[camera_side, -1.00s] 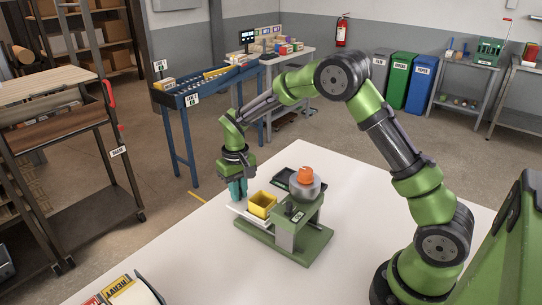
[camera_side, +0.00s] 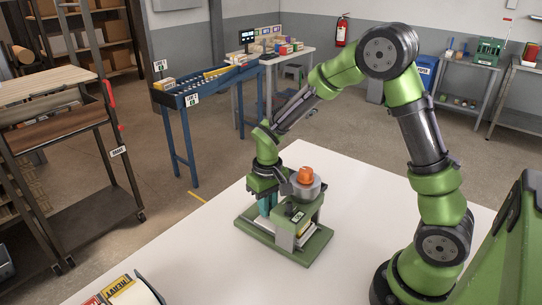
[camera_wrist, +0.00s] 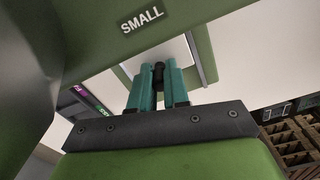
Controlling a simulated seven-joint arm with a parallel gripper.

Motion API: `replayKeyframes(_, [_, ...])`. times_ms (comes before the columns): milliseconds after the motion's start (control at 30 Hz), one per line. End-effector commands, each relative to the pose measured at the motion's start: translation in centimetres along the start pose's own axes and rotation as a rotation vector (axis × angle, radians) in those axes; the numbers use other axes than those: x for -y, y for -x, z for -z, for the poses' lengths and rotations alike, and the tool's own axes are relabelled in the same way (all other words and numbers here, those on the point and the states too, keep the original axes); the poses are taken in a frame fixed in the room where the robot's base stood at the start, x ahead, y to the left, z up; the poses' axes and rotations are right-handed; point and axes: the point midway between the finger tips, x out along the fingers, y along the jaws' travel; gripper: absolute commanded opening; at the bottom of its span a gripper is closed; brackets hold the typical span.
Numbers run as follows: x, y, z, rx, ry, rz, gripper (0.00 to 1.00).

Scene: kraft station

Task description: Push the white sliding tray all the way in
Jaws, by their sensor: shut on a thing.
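The green press-like station (camera_side: 312,246) stands on the white table. In the wrist view the teal fingers (camera_wrist: 159,88) are closed around a small black knob (camera_wrist: 158,74), seemingly the tray's handle. The contact between knob and tray is hidden.
An orange button (camera_side: 306,174) on a grey dome tops the station, close to my gripper. A "SMALL" label (camera_wrist: 142,18) is on a green part in the wrist view. The white table (camera_side: 180,255) is clear left of the station. A labelled box (camera_side: 125,290) lies at the front.

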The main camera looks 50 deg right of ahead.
Motion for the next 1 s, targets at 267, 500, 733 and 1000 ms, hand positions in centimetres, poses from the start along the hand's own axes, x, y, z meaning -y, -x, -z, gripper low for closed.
replayKeyframes(267, [-0.1,0.1,-0.5,0.008,-0.005,-0.001,0.00])
replayKeyframes(500, [-0.1,0.1,-0.4,0.008,-0.004,-0.001,0.42])
replayKeyframes(733, [-0.1,0.0,-0.4,0.006,-0.003,-0.001,0.42])
replayKeyframes(1000, [-0.1,2.9,-0.2,-0.001,-0.003,0.001,0.42])
